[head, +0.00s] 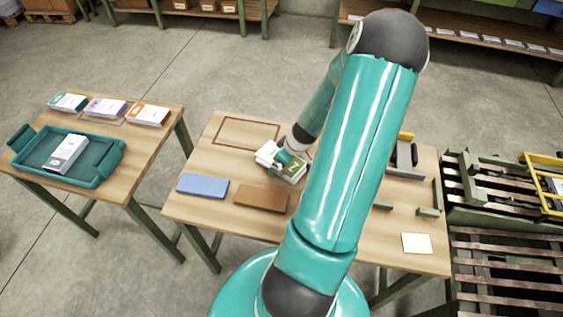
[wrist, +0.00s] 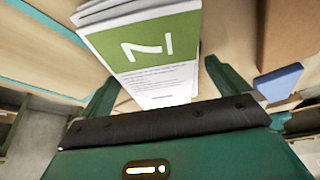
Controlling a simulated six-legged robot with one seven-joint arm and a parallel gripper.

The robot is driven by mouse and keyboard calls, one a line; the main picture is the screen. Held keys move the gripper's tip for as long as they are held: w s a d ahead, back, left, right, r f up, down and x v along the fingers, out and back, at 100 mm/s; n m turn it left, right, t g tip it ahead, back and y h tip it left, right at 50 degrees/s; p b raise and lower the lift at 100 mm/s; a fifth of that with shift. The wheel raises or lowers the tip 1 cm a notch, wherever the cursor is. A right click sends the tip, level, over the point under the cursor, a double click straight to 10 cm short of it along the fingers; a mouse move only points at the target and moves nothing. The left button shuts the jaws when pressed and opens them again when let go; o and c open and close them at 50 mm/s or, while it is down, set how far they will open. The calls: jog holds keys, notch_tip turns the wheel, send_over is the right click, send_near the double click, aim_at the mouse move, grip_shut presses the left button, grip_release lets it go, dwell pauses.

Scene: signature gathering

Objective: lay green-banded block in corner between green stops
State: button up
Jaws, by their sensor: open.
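The green-banded block (head: 290,168), white with a green printed top, sits on the middle table near its back. In the wrist view the block (wrist: 155,62) shows large, with a white mark on its green band. My gripper (head: 281,161) is at the block, with its fingers (wrist: 160,75) open and one on each side of it. I cannot tell whether they touch it. Green stops (head: 428,212) stand on the right part of the same table, with a longer one (head: 436,195) along the edge. My arm hides part of that area.
A blue slab (head: 203,185) and a brown slab (head: 261,197) lie at the table's front, and a pale square (head: 416,243) at front right. A brown outlined rectangle (head: 246,119) is bare. A grey-and-yellow device (head: 405,152) stands behind right. The left table holds a teal tray (head: 103,172) and blocks.

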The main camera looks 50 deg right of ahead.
jog(key=c, duration=1.3)
jog(key=shift+o, duration=0.2)
jog(key=shift+r, duration=0.1)
